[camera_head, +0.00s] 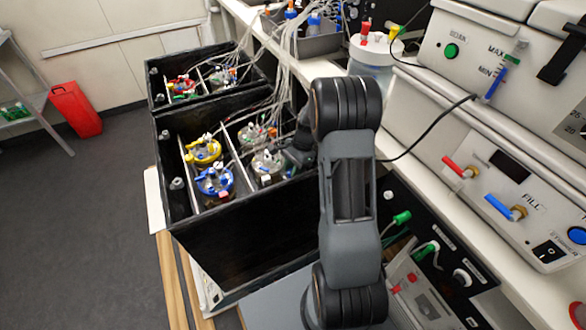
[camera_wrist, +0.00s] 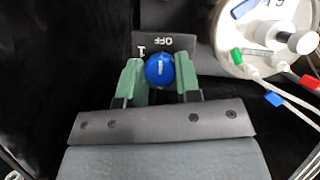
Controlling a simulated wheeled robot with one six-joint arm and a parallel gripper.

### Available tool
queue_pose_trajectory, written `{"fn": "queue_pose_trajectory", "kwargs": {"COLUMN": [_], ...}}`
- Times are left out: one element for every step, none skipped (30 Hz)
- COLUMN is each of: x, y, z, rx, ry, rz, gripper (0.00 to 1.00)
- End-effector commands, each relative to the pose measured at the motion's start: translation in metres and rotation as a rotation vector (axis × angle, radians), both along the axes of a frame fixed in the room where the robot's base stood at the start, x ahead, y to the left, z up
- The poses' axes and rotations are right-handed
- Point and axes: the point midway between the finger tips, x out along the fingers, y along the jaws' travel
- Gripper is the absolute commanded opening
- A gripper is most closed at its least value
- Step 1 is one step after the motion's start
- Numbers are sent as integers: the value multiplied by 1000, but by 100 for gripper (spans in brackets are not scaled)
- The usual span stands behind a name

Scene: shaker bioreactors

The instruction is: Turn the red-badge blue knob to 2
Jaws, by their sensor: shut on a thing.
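In the wrist view a round blue knob (camera_wrist: 159,70) with a short white mark sits between the green fingers of my gripper (camera_wrist: 160,64). The fingers are shut on the knob from left and right. The white mark stands nearly upright in the picture. A dark label plate (camera_wrist: 178,42) behind the knob shows "OFF" above and "1" at the upper left. A 2 is not visible, and no red badge can be made out. In the head view my gripper (camera_head: 298,152) reaches into the near black box (camera_head: 250,240); the knob is hidden there.
A white-lidded vessel (camera_wrist: 268,32) with colored tube clips stands close at the right in the wrist view. The near box also holds yellow-lidded (camera_head: 204,150) and blue-lidded (camera_head: 214,181) vessels. Tubes run up to the bench. A control unit (camera_head: 520,190) stands at right.

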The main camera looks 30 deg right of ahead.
Motion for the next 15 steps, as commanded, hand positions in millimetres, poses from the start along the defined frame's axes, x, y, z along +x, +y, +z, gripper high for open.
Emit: {"fn": "queue_pose_trajectory", "kwargs": {"x": [0, 0, 0, 0, 0, 0, 0, 0, 0, 0, 1, 1, 1, 1, 1], "y": [0, 0, 0, 0, 0, 0, 0, 0, 0, 0, 0, 0, 0, 0, 0], "z": [0, 0, 0, 0, 0, 0, 0, 0, 0, 1, 1, 1, 1, 1, 1], "rx": [0, 0, 0, 0, 0, 1, 1, 1, 1, 2, 1, 1, 2, 1, 1], "ry": [0, 0, 1, 1, 1, 2, 2, 3, 3, 2, 2, 2, 2, 3, 2], "rz": [2, 4, 10, 16, 23, 37, 47, 62, 83, 100, 122, 151, 176, 201, 238], "gripper": [7, 7, 7, 7, 7, 7, 7, 7, 7, 7, 7, 7, 7, 7, 7]}}
